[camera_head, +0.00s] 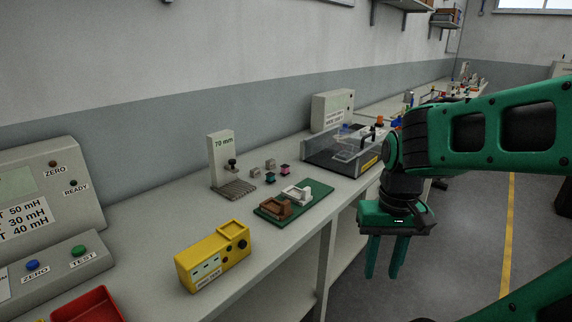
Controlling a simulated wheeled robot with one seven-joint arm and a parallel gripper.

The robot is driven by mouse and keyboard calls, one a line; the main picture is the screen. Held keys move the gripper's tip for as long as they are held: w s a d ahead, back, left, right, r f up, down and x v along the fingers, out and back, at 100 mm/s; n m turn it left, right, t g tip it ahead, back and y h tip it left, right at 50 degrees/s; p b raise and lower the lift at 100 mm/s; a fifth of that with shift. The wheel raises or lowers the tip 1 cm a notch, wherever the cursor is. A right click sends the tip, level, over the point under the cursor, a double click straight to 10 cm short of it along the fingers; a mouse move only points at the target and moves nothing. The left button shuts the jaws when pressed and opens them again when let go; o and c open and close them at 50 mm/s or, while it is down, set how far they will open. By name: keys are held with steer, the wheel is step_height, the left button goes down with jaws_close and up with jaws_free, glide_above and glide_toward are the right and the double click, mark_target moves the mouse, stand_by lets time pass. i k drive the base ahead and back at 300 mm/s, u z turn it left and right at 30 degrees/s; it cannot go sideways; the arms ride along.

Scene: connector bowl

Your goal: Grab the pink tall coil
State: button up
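A small pink coil (285,170) with dark ends sits on the grey bench, right of the 70 mm gauge stand. It is too small to judge its height well. A teal coil (270,177) sits just to its left, and small grey pieces (270,164) lie behind. My gripper (384,272) hangs to the right, in front of the bench edge and apart from the coils. Its two green fingers point down with a gap between them, and nothing is held.
A green board (273,214) with brown and white holders lies in front of the coils. The gauge stand (222,158) is at left, a yellow tester (213,256) at front left. A clear-lidded grey box (317,150) stands at right.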

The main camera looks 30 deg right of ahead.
mark_target(285, 167)
steer(key=z, duration=0.5)
steer(key=i, duration=1)
steer(key=z, duration=0.55)
